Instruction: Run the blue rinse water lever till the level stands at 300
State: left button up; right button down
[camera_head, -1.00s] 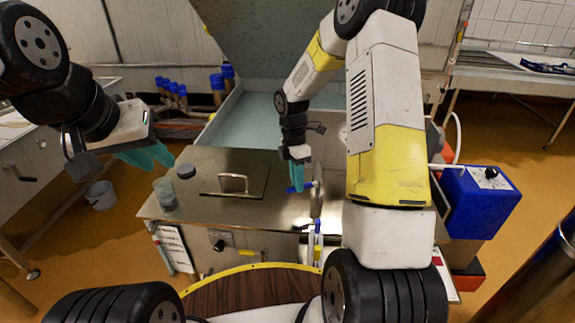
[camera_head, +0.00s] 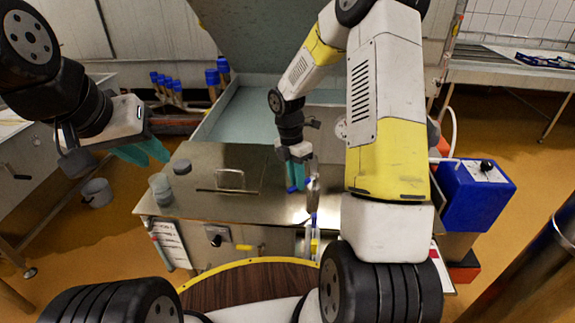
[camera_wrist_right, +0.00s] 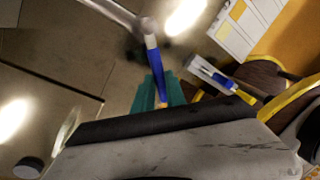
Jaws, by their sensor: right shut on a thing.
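The blue lever (camera_head: 291,189) sits on a metal pipe at the right front of the steel bench. It also shows in the right wrist view (camera_wrist_right: 154,67), running from the pipe end down to the teal fingers. My right gripper (camera_head: 297,176) is shut on the lever; its fingers partly hide it. Below, a clear upright vessel (camera_head: 314,242) with blue and yellow parts stands at the bench front; its level and marks are too small to read. My left gripper (camera_head: 146,152) hangs at the left, empty, with its teal fingers apart.
The steel bench (camera_head: 205,207) carries a lid with a handle (camera_head: 230,180), a clear beaker (camera_head: 161,190) and a dark puck (camera_head: 182,167). A blue box (camera_head: 475,192) stands to the right. A grey bucket (camera_head: 97,192) is on the floor at left.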

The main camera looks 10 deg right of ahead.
jog(key=c, duration=1.4)
grip_release()
jog(key=shift+o, duration=0.2)
notch_tip(320, 180, up, 8)
jog(key=w, duration=0.1)
jog(key=shift+w+a+f, duration=0.15)
jog(key=shift+w+a, duration=0.05)
jog(key=shift+a, duration=0.15)
